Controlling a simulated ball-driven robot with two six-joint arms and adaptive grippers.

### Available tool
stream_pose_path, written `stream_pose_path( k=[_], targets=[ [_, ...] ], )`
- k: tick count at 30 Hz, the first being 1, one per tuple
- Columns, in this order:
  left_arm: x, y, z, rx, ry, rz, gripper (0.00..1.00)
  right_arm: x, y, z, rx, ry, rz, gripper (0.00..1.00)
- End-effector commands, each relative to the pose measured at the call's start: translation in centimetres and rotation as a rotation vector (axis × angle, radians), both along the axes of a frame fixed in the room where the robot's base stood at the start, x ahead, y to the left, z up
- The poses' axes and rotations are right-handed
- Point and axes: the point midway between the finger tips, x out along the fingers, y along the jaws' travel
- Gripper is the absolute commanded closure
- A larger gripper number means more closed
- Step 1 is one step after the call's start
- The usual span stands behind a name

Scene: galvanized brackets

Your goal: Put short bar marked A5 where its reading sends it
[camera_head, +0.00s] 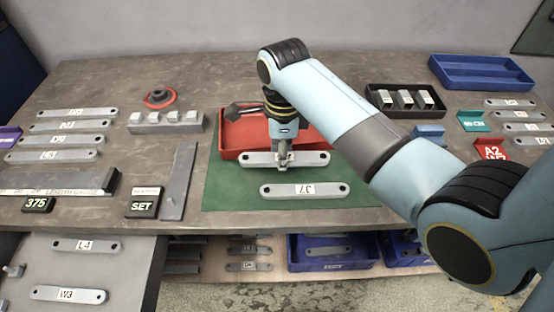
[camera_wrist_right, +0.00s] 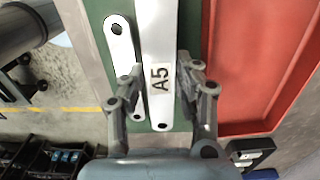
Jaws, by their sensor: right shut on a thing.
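The short bar marked A5 (camera_wrist_right: 160,75) is pale grey with a hole near its end. In the head view the same bar (camera_head: 313,158) lies crosswise at the front of the red tray (camera_head: 228,140), over the green mat's back part. My right gripper (camera_head: 283,163) points down and is shut on the bar's middle. In the wrist view its fingers (camera_wrist_right: 160,95) stand on both sides of the bar. I cannot tell whether the bar touches the mat. My left gripper is not in view.
A bar that seems marked J7 (camera_head: 304,191) lies in front on the green mat (camera_head: 231,183). A length gauge (camera_head: 70,183) with a 375 display (camera_head: 37,205) and a SET block (camera_head: 143,203) stand left. Labelled bars lie left and right. A black tray (camera_head: 377,101) and blue tray (camera_head: 480,73) stand behind.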

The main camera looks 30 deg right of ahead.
Motion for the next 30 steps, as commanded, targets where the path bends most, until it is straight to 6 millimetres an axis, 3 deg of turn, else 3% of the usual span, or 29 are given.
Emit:
stream_pose_path(
  k=[5, 14, 25, 26, 28, 30],
  targets=[
    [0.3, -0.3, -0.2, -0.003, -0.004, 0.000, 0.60, 1.6, 0.7, -1.1, 0.001, 0.001, 0.000, 1.00],
    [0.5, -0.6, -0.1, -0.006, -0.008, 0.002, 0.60, 1.6, 0.7, -4.9, 0.000, 0.001, 0.000, 1.00],
    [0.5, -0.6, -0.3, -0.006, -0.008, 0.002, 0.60, 1.6, 0.7, -5.4, 0.000, 0.000, 0.000, 1.00],
    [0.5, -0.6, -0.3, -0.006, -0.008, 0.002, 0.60, 1.6, 0.7, -5.4, 0.001, 0.001, 0.000, 0.68],
    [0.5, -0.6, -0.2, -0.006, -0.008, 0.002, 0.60, 1.6, 0.7, -5.4, 0.000, 0.000, 0.000, 0.59],
    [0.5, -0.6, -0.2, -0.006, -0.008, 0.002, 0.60, 1.6, 0.7, -5.4, 0.000, 0.000, 0.000, 0.59]
  ],
)
